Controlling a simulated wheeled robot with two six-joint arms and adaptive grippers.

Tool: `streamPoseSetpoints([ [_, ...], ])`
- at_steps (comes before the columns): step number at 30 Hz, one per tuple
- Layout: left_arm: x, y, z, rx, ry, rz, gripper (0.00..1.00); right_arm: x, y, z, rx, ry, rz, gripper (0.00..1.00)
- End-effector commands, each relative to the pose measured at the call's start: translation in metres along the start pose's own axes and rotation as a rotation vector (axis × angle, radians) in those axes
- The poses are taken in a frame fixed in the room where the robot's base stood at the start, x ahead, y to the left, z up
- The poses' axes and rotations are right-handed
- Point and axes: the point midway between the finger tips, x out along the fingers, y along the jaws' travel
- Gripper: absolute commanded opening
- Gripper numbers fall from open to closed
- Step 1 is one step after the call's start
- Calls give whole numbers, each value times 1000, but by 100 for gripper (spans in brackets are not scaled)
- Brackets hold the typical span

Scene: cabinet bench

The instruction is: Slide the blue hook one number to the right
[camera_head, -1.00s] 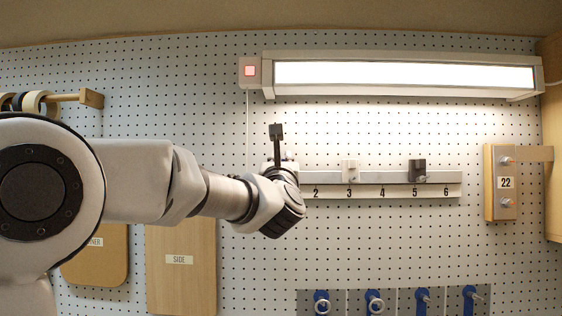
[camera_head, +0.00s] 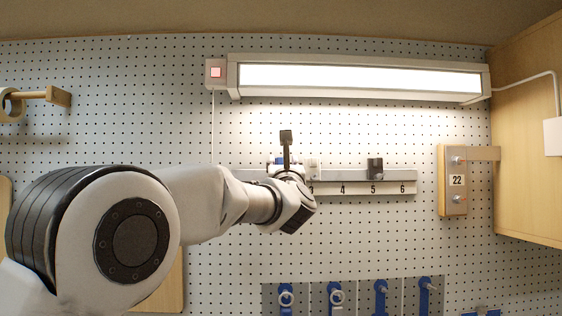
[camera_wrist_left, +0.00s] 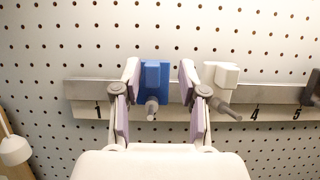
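The blue hook (camera_wrist_left: 154,82) sits on the grey rail (camera_wrist_left: 88,90) in the left wrist view. It is right of the number 1, at about the hidden second place. My left gripper (camera_wrist_left: 159,70) has one finger on each side of it. The left finger is close to the hook, and I cannot tell if they touch; a gap shows before the right finger. In the head view my left gripper (camera_head: 286,172) covers most of the hook, and only a bit of blue (camera_head: 279,160) shows. My right gripper is not in view.
A white hook (camera_wrist_left: 221,75) sits just right of my right finger, around number 3. A black hook (camera_head: 375,169) is at number 5. The lamp (camera_head: 360,80) hangs above. A wooden block labelled 22 (camera_head: 456,180) is right of the rail.

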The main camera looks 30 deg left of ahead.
Motion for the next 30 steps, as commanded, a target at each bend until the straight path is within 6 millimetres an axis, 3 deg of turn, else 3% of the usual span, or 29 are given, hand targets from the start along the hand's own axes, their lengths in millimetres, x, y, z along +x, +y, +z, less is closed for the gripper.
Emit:
streamPoseSetpoints([
  [12, -3, 1, 4, -1, -5, 2, 42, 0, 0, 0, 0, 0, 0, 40],
  [24, -71, 1, 5, 0, -6, 1, 42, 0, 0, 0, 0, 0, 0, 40],
  [30, -77, 1, 4, -2, -7, 2, 42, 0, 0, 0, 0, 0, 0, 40],
])
